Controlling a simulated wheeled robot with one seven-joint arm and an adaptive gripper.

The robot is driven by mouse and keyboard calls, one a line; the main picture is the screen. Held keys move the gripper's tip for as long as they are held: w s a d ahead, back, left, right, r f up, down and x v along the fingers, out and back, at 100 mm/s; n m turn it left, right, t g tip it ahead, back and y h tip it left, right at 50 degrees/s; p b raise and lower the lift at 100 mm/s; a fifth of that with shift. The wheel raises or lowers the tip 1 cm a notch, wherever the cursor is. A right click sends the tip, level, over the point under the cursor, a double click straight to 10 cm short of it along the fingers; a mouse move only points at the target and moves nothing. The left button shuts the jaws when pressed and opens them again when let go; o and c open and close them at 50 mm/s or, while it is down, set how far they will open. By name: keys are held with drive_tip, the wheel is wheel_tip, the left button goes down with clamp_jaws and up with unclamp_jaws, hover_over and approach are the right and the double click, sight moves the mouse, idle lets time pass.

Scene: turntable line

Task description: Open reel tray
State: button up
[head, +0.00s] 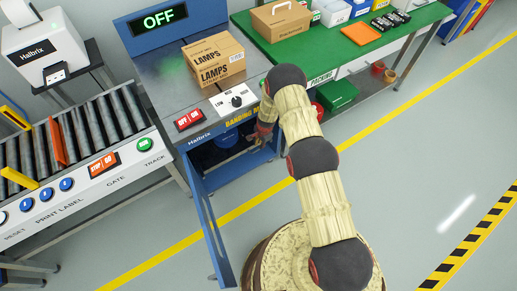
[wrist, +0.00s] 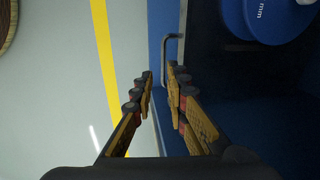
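The reel tray (head: 237,170) is a blue tray low under the banding machine in the head view. Its blue front also shows in the wrist view (wrist: 158,28), with a slim grey bar handle (wrist: 164,48) standing off it. A blue reel (wrist: 280,14) lies behind the front at top right; blue also shows under the machine in the head view. My gripper (wrist: 160,76) is open, its fingers apart, with the lower end of the handle running between or behind the fingertips. I cannot tell whether they touch. In the head view my arm partly hides my gripper (head: 264,134).
A roller conveyor (head: 90,130) stands left. A green packing table (head: 345,50) stands right. Open floor with a yellow line (head: 405,110) lies in front.

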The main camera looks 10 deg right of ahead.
wheel_tip(320, 180, down, 8)
drive_tip(key=w+b, duration=0.2)
drive_tip(key=b, duration=0.1)
drive_tip(key=shift+a, duration=0.15)
drive_tip(key=shift+c, duration=1.2)
clamp_jaws()
drive_tip(key=shift+s, duration=0.1)
